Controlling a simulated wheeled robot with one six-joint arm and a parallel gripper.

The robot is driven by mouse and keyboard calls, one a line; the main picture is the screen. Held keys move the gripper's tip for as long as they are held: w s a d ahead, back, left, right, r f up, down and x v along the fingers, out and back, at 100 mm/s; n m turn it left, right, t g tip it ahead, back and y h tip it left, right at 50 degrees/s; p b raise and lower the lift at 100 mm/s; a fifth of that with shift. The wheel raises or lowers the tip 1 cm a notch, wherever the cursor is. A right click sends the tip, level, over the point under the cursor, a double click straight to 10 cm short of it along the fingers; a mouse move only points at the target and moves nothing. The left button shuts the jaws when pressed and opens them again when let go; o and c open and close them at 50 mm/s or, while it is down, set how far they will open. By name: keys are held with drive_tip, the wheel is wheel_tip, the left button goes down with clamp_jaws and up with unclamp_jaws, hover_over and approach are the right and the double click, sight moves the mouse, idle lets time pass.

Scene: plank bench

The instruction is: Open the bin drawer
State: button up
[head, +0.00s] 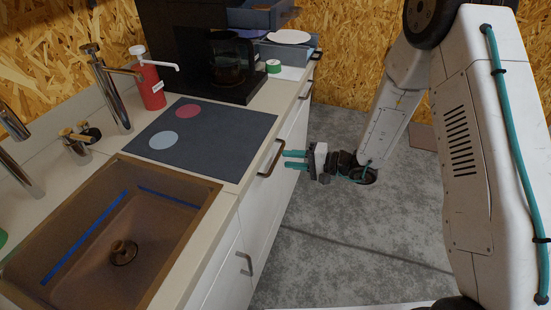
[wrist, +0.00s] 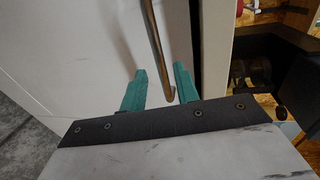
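The cabinet front under the counter has a brown bar handle (head: 271,158) near its top edge. My gripper (head: 284,159) is in front of this handle, with its teal fingers pointing at it. In the wrist view the handle bar (wrist: 158,48) runs down between the two spread fingers of my gripper (wrist: 161,85), with space beside it. The fingers are open and not closed on the bar. A pale panel (wrist: 85,45) carries the handle, and a dark gap shows along its right side. The panel's inside is hidden.
A second handle (head: 245,263) sits lower on the cabinet front. Above are a brown sink (head: 205,195) and a dark mat (head: 225,125) with two discs. Grey floor (head: 330,225) beside the cabinet is clear. Open shelving with objects (wrist: 262,55) shows right in the wrist view.

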sight(277, 157)
drive_tip(key=x, duration=0.5)
drive_tip(key=shift+a, duration=0.1)
clamp_jaws()
